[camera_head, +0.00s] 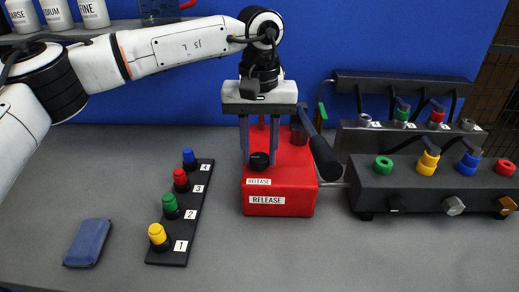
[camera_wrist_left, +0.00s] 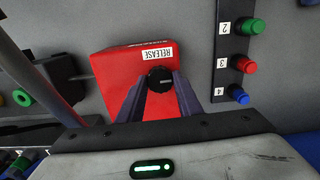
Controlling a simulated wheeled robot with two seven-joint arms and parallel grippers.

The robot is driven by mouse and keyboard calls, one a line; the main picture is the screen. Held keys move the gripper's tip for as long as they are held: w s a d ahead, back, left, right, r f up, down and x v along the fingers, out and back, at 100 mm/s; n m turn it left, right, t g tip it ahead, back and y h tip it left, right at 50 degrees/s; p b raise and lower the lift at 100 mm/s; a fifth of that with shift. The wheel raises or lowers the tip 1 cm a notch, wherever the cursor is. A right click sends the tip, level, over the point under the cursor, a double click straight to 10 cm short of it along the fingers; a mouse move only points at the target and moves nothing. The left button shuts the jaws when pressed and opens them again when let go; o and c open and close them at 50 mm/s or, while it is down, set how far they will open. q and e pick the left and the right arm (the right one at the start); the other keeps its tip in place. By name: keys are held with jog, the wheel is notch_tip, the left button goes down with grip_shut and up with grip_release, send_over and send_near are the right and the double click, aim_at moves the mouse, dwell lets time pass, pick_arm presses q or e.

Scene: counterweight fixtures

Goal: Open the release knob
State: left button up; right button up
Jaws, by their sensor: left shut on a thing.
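The release knob (camera_head: 259,161) is a small black round knob on the top of a red box (camera_head: 280,202) labelled RELEASE. It also shows in the left wrist view (camera_wrist_left: 159,78), with a light line across its face. My left gripper (camera_head: 260,158) reaches down over the box from above, and its two grey fingers are shut on the knob, one on each side. In the left wrist view the fingertips (camera_wrist_left: 160,84) meet the knob's sides. My right gripper is not in either view.
A black lever (camera_head: 326,158) rises at the box's right side. A black strip (camera_head: 170,252) with coloured, numbered pegs lies left of the box. A blue pad (camera_head: 87,243) lies further left. A dark rack (camera_head: 430,190) with coloured fittings stands right. The front table is clear.

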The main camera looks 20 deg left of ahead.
pick_arm(q)
jog(key=n, duration=0.4)
jog(key=shift+r, duration=0.1)
jog(key=n, duration=0.4)
jog(key=shift+n, duration=0.3)
jog(key=n, duration=0.4)
jog(key=shift+n, duration=0.3)
jog(key=n, duration=0.4)
jog(key=shift+n, duration=0.3)
jog(key=o, duration=1)
jog(key=shift+o, duration=0.2)
